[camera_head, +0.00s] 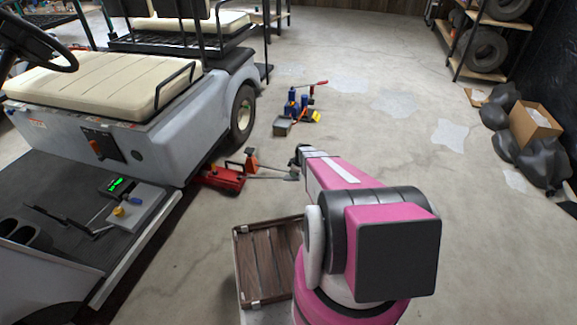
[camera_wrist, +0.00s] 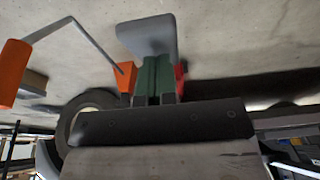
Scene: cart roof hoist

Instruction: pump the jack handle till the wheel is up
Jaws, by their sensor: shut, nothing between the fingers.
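The cart's rear wheel (camera_head: 242,113) is on the left, under the cart body, and looks to be at floor level. The red jack (camera_head: 222,179) lies on the floor by the cart's side. A thin grey handle (camera_head: 265,178) runs right from it to a flat grey end. My gripper (camera_wrist: 158,75) is shut and empty. In the wrist view its fingers overlap the flat grey piece (camera_wrist: 148,36); I cannot tell whether they touch it. In the head view my wrist hides the fingertips. The wheel also shows in the wrist view (camera_wrist: 85,108).
An orange stand (camera_head: 252,161) is beside the jack. Blue, red and yellow gear (camera_head: 295,108) sits on the floor beyond. A wooden slatted top (camera_head: 268,262) is close to my arm.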

